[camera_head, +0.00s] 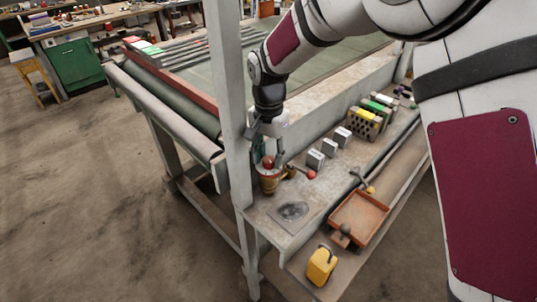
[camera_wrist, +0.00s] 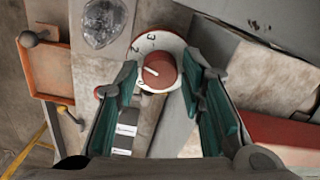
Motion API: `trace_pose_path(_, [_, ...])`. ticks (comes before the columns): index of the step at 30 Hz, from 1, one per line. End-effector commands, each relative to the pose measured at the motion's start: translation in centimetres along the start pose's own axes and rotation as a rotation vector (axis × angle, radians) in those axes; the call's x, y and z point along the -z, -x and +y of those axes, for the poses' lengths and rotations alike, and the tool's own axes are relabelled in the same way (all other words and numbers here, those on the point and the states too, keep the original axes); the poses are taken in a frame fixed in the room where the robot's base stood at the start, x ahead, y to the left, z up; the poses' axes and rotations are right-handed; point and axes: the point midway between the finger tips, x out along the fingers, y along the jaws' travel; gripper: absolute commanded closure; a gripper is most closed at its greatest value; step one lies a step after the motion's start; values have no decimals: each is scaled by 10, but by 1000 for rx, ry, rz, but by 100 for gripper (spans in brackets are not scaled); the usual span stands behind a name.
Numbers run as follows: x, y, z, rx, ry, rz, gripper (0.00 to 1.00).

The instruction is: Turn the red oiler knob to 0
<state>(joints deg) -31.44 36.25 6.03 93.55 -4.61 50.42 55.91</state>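The red oiler knob (camera_wrist: 164,76) sits on a round white dial (camera_wrist: 170,43) in the wrist view. The numbers 2 and 3 show on the dial's upper left. A short white mark on the knob points to the left; the number there is partly hidden by a finger. My gripper (camera_wrist: 161,66) is open, with one finger on each side of the knob and visible gaps. In the head view, the knob (camera_head: 268,161) tops a copper-brown oiler cup (camera_head: 269,182) at the bench corner, with my gripper (camera_head: 271,156) right over it.
A grey post (camera_head: 231,110) stands close to the left. A red ball lever (camera_head: 311,175) and grey blocks (camera_head: 315,159) are to the right.

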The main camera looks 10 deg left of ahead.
Motion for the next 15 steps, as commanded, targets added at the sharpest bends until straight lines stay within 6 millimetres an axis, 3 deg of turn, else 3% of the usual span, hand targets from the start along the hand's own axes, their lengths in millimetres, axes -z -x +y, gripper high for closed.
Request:
trace_pose_path(5, [0, 0, 0, 0, 0, 0, 66])
trace_pose_path(9, [0, 0, 0, 0, 0, 0, 98])
trace_pose_path(15, [0, 0, 0, 0, 4, 0, 100])
